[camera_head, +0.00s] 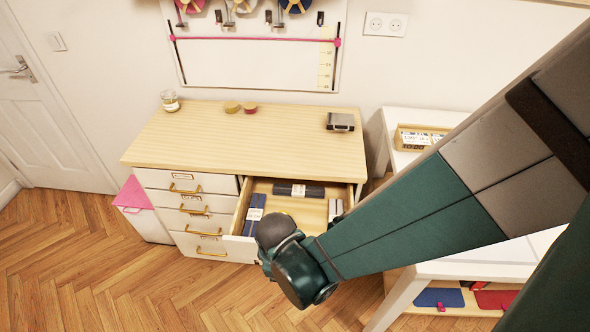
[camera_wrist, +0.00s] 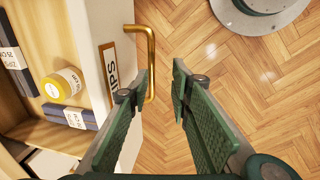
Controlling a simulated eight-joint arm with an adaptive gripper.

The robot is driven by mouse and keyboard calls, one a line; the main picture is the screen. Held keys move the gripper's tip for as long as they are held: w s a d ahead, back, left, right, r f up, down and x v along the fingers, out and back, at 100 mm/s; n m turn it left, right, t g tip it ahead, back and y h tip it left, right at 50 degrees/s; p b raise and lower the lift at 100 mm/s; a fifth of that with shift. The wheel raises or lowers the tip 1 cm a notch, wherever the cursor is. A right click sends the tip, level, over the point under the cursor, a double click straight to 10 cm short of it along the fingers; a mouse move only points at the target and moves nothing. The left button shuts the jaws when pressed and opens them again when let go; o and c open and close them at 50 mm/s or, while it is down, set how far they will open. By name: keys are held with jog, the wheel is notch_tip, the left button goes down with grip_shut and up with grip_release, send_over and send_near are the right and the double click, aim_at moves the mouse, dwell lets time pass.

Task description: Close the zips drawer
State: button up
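The zips drawer (camera_head: 306,212) is pulled out at the right of the wooden-topped cabinet, below its top. It holds dark blue boxes with white labels and a round yellow-lidded tin. In the wrist view its white front (camera_wrist: 97,28) carries a label ending in "IPS" and a brass bar handle (camera_wrist: 153,45). My gripper (camera_wrist: 160,80) is open, with green fingers spread apart. Its left fingertip is close to the lower end of the handle; whether they touch I cannot tell. The gap between the fingers looks empty. In the head view my wrist hides the fingers and most of the drawer front.
The cabinet (camera_head: 255,128) has a left column of shut drawers. A jar, two small tins and a dark box stand on top. A pink-topped bin (camera_head: 133,194) stands left. The floor in front is clear.

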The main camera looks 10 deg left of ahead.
jog(key=shift+s+r+p, duration=0.65)
jog(key=shift+s+r, duration=0.6)
jog(key=shift+r, duration=0.3)
grip_shut()
jog(key=s+a+r+n+p, duration=0.1)
jog(key=s+a+r+n, duration=0.1)
jog(key=n, duration=0.7)
jog(key=s+a+r+n+p, duration=0.2)
jog(key=r+n, duration=0.3)
jog(key=n, duration=0.4)
jog(key=shift+s+a+r+t, duration=0.35)
jog(key=shift+s+a, duration=0.1)
jog(key=shift+s, duration=0.45)
